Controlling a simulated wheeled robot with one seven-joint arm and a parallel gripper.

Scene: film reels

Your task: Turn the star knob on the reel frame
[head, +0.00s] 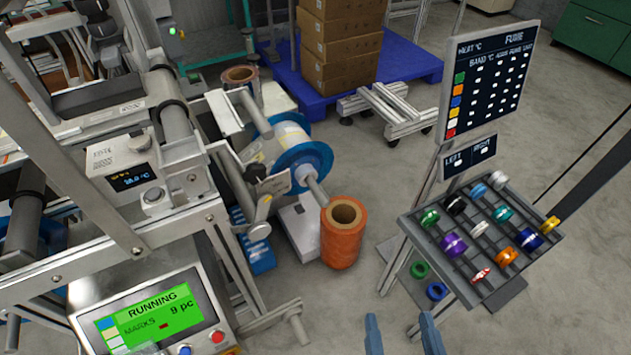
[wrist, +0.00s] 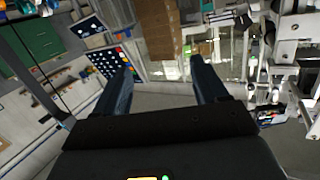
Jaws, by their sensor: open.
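The reel frame (head: 222,112) is a grey metal stand left of centre in the head view. It carries a blue-flanged reel (head: 318,155) with pale film on a grey shaft. A small dark knob-like part (head: 254,172) and a grey lever-like part (head: 259,230) sit beside the reel; I cannot tell which, if either, is the star knob. My gripper (head: 402,336) is at the bottom edge of the head view, right of and well apart from the frame. Its two blue-grey fingers are apart with nothing between them, as the wrist view (wrist: 160,66) also shows.
An orange roll (head: 341,245) stands on the floor beside the reel. A tilted rack (head: 405,222) of coloured rings and a chart board (head: 490,78) stand at right. A machine panel (head: 150,312) reads RUNNING at lower left. Cartons sit on a blue pallet (head: 405,62) behind.

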